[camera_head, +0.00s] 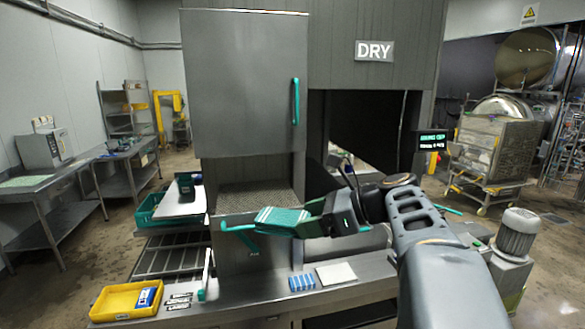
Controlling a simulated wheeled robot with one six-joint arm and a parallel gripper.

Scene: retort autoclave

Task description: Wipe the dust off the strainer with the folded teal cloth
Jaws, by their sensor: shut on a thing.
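My gripper (305,214) is shut on the folded teal cloth (279,217), which has pale stripes. The cloth is in the air in front of the cabinet opening. A grey, speckled, mesh-like surface, which looks like the strainer (250,199), lies in that opening, behind and slightly above the cloth in the picture. Its front right part is partly hidden by the cloth. I cannot tell whether the cloth touches it, and dust cannot be told from the speckled texture.
A raised grey door (245,85) with a teal handle (296,101) is above the opening. Below is a steel counter (240,302) with a yellow tray (111,304), a blue striped block (302,282) and a white pad (337,274). A teal crate (150,214) stands left.

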